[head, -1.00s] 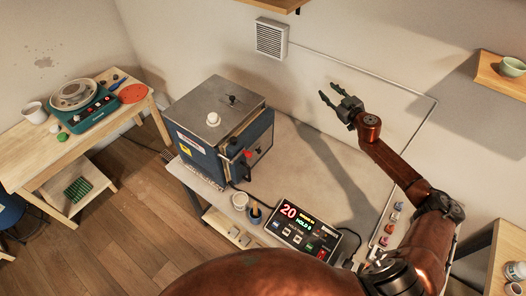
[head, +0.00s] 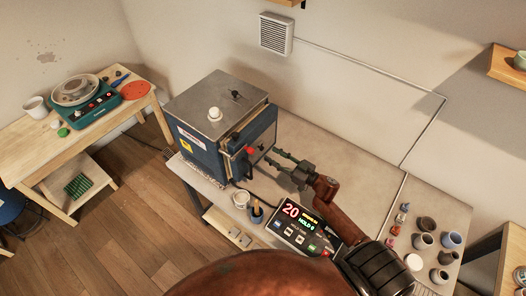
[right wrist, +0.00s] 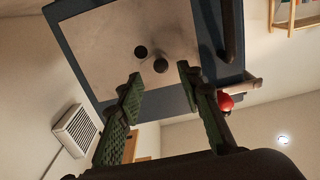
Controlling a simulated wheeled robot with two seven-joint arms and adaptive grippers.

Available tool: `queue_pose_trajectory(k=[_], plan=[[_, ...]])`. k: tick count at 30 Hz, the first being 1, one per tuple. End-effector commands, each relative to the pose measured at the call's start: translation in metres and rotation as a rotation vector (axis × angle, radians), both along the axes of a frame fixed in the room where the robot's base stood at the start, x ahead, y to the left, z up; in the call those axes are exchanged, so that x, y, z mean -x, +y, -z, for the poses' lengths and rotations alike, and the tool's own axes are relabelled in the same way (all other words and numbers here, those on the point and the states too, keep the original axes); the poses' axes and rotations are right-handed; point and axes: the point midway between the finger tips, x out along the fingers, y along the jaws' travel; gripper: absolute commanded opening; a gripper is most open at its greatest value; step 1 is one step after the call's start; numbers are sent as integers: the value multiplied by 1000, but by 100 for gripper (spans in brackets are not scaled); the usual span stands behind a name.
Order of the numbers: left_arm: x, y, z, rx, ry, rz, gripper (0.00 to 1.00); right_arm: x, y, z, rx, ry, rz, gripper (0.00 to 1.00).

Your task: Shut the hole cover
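A blue kiln (head: 220,125) with a grey metal top stands on the bench. In the right wrist view its grey panel (right wrist: 105,45) with a blue border fills the upper middle. A dark round hole (right wrist: 140,52) and a round dark knob-like piece (right wrist: 160,66), perhaps the hole cover, sit side by side on that panel. The hole looks uncovered. My right gripper (head: 271,156) is beside the kiln's right side, its fingers towards the panel. In the right wrist view the open gripper (right wrist: 160,76) is empty, with the round piece between its fingers' lines. Contact is not visible. My left gripper is not in view.
A red knob (head: 250,150) and dark handle stand at the kiln's near right corner, close to my fingers. A control box (head: 300,222) lies in front. Several small pots (head: 424,240) stand at the bench's right. The bench behind the gripper is clear.

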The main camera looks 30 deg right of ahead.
Motion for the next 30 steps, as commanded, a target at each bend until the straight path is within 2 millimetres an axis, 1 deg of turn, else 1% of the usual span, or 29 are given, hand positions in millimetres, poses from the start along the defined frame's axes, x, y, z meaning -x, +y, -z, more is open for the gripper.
queue_pose_trajectory(k=[1, 4, 9, 19, 30], plan=[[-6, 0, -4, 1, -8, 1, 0, -9, 4, -2, -2, -1, 0, 34], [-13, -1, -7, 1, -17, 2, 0, -23, 11, -2, -1, -1, -2, 34], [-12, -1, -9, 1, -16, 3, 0, -38, 17, 0, -1, 1, -2, 34], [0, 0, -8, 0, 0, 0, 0, -42, 18, 1, 1, 2, -3, 34], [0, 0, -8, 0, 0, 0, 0, -41, 18, 0, 1, 2, -3, 9]])
